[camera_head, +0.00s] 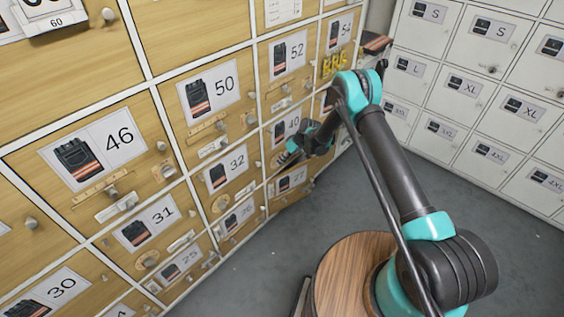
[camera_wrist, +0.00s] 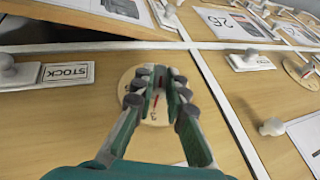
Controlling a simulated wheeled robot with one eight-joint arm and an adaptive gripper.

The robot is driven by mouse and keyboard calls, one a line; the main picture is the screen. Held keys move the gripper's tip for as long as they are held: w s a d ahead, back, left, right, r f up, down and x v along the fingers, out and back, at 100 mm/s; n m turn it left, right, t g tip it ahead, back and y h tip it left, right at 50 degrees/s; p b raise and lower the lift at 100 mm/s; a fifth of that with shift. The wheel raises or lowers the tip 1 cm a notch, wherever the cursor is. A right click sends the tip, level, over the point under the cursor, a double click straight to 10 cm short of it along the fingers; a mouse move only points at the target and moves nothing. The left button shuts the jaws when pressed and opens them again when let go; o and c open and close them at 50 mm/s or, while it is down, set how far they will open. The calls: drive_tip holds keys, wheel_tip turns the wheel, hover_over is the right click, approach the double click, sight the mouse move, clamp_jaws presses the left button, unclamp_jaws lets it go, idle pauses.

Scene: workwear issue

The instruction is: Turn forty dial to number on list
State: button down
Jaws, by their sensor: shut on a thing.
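The forty drawer, with its 40 label (camera_head: 291,125), is on the wooden cabinet in the head view, partly behind my arm. My gripper (camera_head: 288,158) is at the cabinet front just below that label. In the wrist view, my gripper (camera_wrist: 158,76) is shut over the middle of a round pale dial (camera_wrist: 157,117). The fingers cover the dial's centre and much of its face. A short red mark shows between the fingers, and small figures on the rim are hard to read. A white card (camera_head: 283,10) at the top has print too small to read.
A STOCK label (camera_wrist: 68,73) and a round knob (camera_wrist: 18,70) lie left of the dial. Another knob (camera_wrist: 272,127) is at the right. Other numbered drawers surround it. White lockers (camera_head: 470,85) stand right; grey floor lies between.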

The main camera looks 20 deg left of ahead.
drive_tip(key=shift+t, duration=0.3)
drive_tip(key=t, duration=0.1)
drive_tip(key=t+h, duration=0.1)
drive_tip(key=shift+s+a+r+n+t, duration=0.1)
drive_tip(key=shift+s+a+n+t, duration=0.1)
drive_tip(key=shift+s+n+t, duration=0.15)
drive_tip(key=shift+s+n+t+h, duration=0.15)
drive_tip(key=shift+n+t+h, duration=0.3)
drive_tip(key=shift+t+h, duration=0.9)
drive_tip(key=shift+t+y, duration=0.35)
drive_tip(key=shift+t, duration=0.15)
drive_tip(key=c, duration=1.5)
unclamp_jaws()
drive_tip(key=shift+c, duration=0.2)
drive_tip(key=v, duration=1.2)
